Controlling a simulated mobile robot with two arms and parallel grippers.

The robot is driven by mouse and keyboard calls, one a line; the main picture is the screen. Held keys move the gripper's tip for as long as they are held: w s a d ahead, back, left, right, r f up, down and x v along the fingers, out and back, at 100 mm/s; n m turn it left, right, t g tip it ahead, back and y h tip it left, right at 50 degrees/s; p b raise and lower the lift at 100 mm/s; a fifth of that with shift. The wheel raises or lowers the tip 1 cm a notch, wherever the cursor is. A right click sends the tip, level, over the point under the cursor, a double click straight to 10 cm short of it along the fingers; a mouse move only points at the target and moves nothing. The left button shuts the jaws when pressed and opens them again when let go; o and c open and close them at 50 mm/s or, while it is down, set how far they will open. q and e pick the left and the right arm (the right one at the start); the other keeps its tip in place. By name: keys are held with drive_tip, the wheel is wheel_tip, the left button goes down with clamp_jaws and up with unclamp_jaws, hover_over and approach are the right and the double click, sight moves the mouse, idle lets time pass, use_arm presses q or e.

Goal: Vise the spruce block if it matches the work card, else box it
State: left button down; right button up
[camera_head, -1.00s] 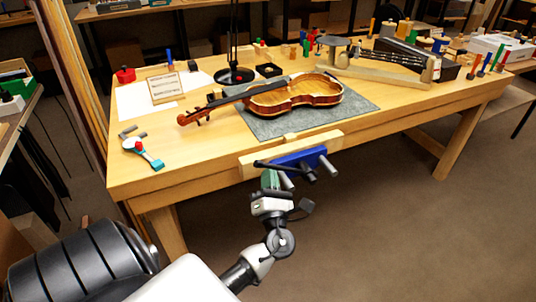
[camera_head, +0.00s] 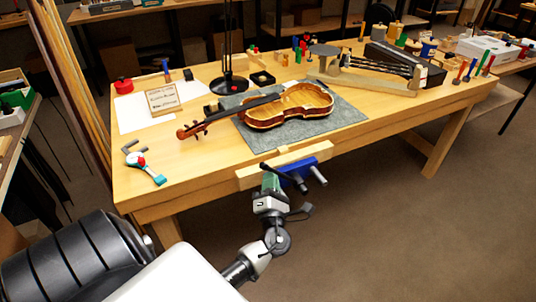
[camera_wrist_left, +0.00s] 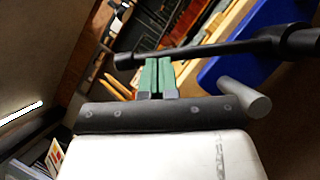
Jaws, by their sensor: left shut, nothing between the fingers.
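My left gripper (camera_head: 270,182) has shut green fingers with nothing between them. It is in front of the bench's front edge, at the blue vise (camera_head: 317,174). In the left wrist view the shut fingers (camera_wrist_left: 156,75) are close to the vise's black handle bar (camera_wrist_left: 200,50); I cannot tell whether they touch. A small pale wooden piece (camera_head: 283,150) shows at the top of the vise's wooden jaw (camera_head: 248,180); I cannot tell whether it is the spruce block. My right gripper is out of view.
A violin (camera_head: 290,106) lies on a grey mat (camera_head: 345,118) behind the vise. A lamp base (camera_head: 229,85), a small black tray (camera_head: 262,78) and a dial gauge (camera_head: 150,170) are on the bench. The bench's front left is mostly clear.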

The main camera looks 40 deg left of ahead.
use_arm(q)
drive_tip(key=shift+w+d+r+m+h+p, duration=0.15)
drive_tip(key=shift+w+r+m+h+p, duration=0.35)
drive_tip(key=shift+p, duration=0.6)
drive_tip(key=shift+w+d+r+m+h+p, duration=0.2)
drive_tip(key=shift+r+m+p, duration=0.4)
drive_tip(key=shift+p, duration=0.5)
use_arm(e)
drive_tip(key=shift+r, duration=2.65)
use_arm(q)
drive_tip(key=shift+f, duration=0.25)
